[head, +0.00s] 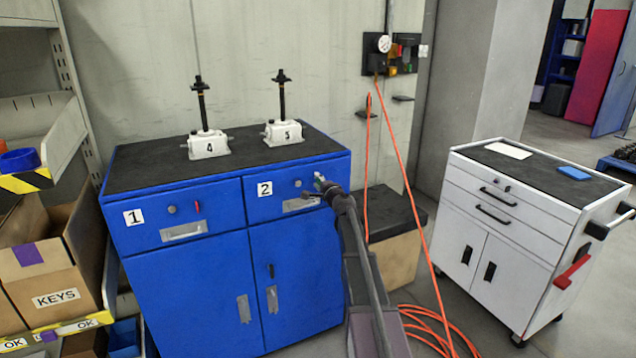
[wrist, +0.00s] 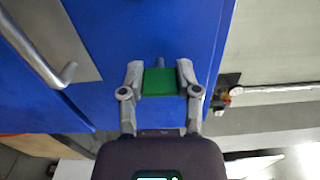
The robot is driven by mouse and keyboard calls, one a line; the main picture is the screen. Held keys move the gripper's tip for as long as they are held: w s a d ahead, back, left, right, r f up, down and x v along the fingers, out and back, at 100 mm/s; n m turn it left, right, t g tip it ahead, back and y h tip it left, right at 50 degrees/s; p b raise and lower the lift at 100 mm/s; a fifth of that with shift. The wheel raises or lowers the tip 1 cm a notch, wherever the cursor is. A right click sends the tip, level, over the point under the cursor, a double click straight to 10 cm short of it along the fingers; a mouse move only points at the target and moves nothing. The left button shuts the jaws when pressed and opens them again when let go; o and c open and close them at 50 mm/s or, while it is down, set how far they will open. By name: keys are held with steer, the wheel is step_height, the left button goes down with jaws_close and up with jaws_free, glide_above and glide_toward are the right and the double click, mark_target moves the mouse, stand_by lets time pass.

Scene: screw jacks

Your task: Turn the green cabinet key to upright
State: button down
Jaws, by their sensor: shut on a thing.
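The green key (wrist: 160,82) is between the two fingers of my gripper (wrist: 160,76) in the wrist view, with a finger against each side. A short grey shaft (wrist: 161,62) shows beyond it against the blue cabinet front. In the head view, a bit of green (head: 318,177) shows at the right end of drawer 2 (head: 255,207) on the blue cabinet (head: 190,300), and my gripper (head: 325,184) is shut on it there. The fingers hide most of the key in the head view, so its tilt is hard to tell.
Drawer 1 (head: 160,222) carries a red key (head: 197,208). A drawer handle (wrist: 50,62) lies left of my gripper in the wrist view. Two screw jacks, 4 (head: 208,146) and 3 (head: 283,133), stand on the cabinet top. An orange hose (head: 405,190) hangs to the right.

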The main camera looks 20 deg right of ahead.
steer(key=shift+w+n, duration=0.1)
steer(key=shift+n, duration=0.3)
steer(key=shift+c, duration=1.6)
jaws_free()
steer(key=s, duration=1.2)
steer(key=shift+d, duration=0.2)
steer(key=shift+a, duration=0.1)
